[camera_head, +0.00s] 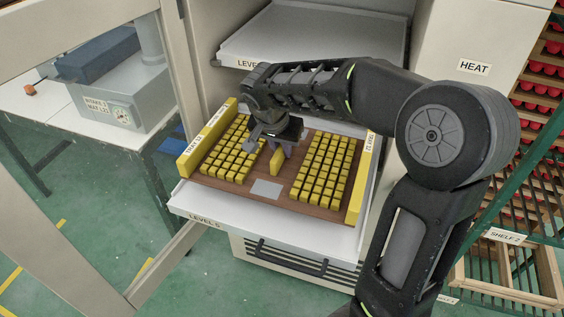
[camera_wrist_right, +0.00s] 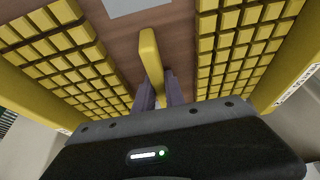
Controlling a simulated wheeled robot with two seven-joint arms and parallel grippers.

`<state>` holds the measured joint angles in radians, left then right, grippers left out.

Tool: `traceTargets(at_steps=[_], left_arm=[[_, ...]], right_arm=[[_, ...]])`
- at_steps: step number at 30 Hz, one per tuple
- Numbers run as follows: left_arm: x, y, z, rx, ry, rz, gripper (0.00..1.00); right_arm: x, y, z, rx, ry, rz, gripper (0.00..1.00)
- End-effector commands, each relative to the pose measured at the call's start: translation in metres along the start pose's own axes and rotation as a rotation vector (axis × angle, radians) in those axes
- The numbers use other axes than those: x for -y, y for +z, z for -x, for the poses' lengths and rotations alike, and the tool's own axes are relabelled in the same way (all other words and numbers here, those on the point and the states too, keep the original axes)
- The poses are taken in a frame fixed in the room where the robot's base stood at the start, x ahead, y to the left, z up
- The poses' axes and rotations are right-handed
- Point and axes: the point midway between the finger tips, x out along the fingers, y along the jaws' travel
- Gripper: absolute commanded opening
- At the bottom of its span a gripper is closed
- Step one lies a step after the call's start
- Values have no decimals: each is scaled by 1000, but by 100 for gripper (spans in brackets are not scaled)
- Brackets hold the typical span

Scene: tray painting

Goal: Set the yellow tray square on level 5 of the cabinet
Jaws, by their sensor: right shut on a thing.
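The yellow tray (camera_head: 355,205) has a brown base, rows of yellow blocks, yellow side walls and a central yellow handle (camera_head: 276,160). It lies on or just above the pulled-out white shelf labelled LEVEL 5 (camera_head: 300,232); I cannot tell whether it touches. It looks slightly turned against the shelf's front edge. My right gripper (camera_head: 284,150) is over the tray's middle, shut on the handle. In the right wrist view the handle (camera_wrist_right: 149,55) stands between the two fingers (camera_wrist_right: 159,88). My arm hides the tray's back. My left gripper is not in view.
Another white shelf labelled LEVEL (camera_head: 310,45) is above and behind. The cabinet's beige post (camera_head: 176,50) is at left, and a panel marked HEAT (camera_head: 470,45) at right. A rack with red items (camera_head: 540,90) stands far right.

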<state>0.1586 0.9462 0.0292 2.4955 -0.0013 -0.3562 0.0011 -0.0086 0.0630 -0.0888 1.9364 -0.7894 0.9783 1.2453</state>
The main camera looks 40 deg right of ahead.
Motion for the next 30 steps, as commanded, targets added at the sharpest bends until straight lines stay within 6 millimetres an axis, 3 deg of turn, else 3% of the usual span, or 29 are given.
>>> traceTargets(at_steps=[14, 23, 30], left_arm=[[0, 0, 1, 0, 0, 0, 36], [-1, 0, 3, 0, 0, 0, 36], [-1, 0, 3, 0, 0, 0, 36]], right_arm=[[1, 3, -11, -4, -3, -2, 0], [1, 16, -41, -2, -1, -1, 0], [1, 17, -44, -4, -4, -2, 0]])
